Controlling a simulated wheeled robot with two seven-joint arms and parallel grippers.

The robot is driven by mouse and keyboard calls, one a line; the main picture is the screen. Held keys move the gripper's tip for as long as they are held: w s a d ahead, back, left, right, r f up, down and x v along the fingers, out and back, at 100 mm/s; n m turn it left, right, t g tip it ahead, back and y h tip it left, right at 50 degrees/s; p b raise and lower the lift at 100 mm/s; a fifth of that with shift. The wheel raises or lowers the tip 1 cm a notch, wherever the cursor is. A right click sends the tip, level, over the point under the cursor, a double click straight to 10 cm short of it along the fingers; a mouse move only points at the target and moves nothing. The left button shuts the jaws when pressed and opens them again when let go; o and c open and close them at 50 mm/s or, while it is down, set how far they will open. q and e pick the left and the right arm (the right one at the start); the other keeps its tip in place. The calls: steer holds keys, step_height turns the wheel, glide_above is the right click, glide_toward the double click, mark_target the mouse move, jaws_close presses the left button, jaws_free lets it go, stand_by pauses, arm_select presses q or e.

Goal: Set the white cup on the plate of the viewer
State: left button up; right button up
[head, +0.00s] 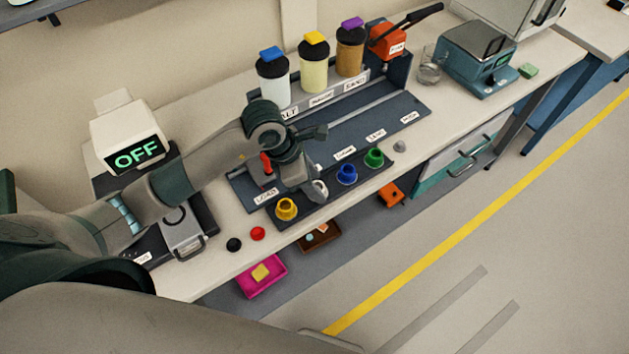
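The white cup (320,190) stands in a row of coloured cups on the dark front strip of the bench, between the yellow cup (286,209) and the blue cup (346,174). It is partly hidden by my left gripper (308,186), which reaches down from the left right at the cup. I cannot tell whether the fingers are closed on it. The viewer (128,137), a white box with a screen reading OFF, stands at the left end of the bench. Its dark base (205,222) lies in front, partly hidden by my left arm. My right gripper is not in view.
A green cup (374,158) ends the row. Behind stand bottles with blue, yellow and purple lids (312,62). Black (234,244) and red (257,233) round pieces lie near the front edge. A glass (429,67) and a teal device (478,57) stand at right.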

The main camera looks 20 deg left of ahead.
arm_select(q)
steer(key=shift+p, duration=0.35)
steer(key=p+v, duration=0.7)
steer(key=v, duration=1)
steer(key=shift+d+r, duration=0.2)
steer(key=shift+r, duration=0.05)
steer(key=shift+s, duration=0.1)
